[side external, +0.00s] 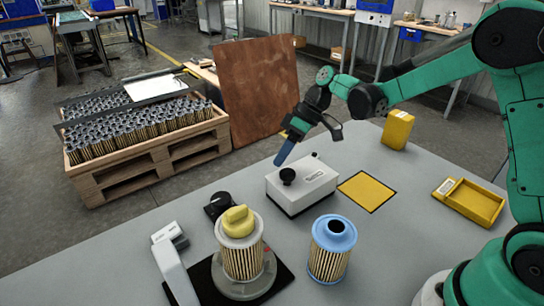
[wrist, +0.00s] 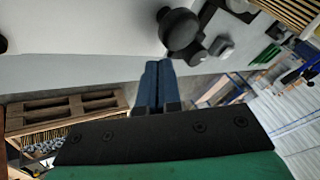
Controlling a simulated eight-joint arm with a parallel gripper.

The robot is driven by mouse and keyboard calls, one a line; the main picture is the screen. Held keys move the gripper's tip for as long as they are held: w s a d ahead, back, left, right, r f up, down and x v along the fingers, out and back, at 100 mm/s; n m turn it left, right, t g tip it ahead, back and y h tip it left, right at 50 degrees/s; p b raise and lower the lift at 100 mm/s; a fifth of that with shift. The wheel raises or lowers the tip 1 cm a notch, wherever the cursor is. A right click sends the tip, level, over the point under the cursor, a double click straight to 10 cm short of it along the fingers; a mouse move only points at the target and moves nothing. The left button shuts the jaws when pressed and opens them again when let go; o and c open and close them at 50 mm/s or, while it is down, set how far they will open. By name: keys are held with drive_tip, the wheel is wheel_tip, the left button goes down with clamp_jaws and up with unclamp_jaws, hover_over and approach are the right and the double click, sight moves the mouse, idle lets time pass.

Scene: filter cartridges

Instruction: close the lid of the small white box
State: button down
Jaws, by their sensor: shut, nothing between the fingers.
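The small white box (side external: 296,199) stands on the grey table, with a label and a black knob (side external: 288,176) on top. Its top lies flat on the body; I see no raised lid. In the wrist view the white top (wrist: 80,28) fills the upper left, with the black knob (wrist: 180,30) at its edge. My gripper (side external: 280,160) points down at a slant, its blue fingers just above and behind the box's left end. In the wrist view the fingers (wrist: 157,75) are together and empty, close to the knob; I cannot tell whether they touch the box.
A yellow-capped filter (side external: 242,257) on a stand and a blue-capped filter (side external: 329,260) are in front. A yellow square (side external: 367,191), a yellow tray (side external: 490,207) and a yellow box (side external: 397,130) lie to the right. A wooden crate (side external: 150,160) of cartridges stands beyond the table.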

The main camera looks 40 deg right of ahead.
idle(0.4)
drive_tip(key=w+r, duration=0.1)
drive_tip(key=w, duration=0.3)
wheel_tip(320, 180, up, 10)
drive_tip(key=m+t+h, duration=0.4)
drive_tip(key=m+h, duration=0.1)
hover_over(310, 184)
drive_tip(key=s+f+m+t+h, duration=0.1)
drive_tip(key=s+f, duration=0.3)
drive_tip(key=s, duration=0.2)
drive_tip(key=shift+s+d+f+m+t+h, duration=0.2)
drive_tip(key=shift+f+m+t+h, duration=0.1)
drive_tip(key=shift+f+t, duration=0.1)
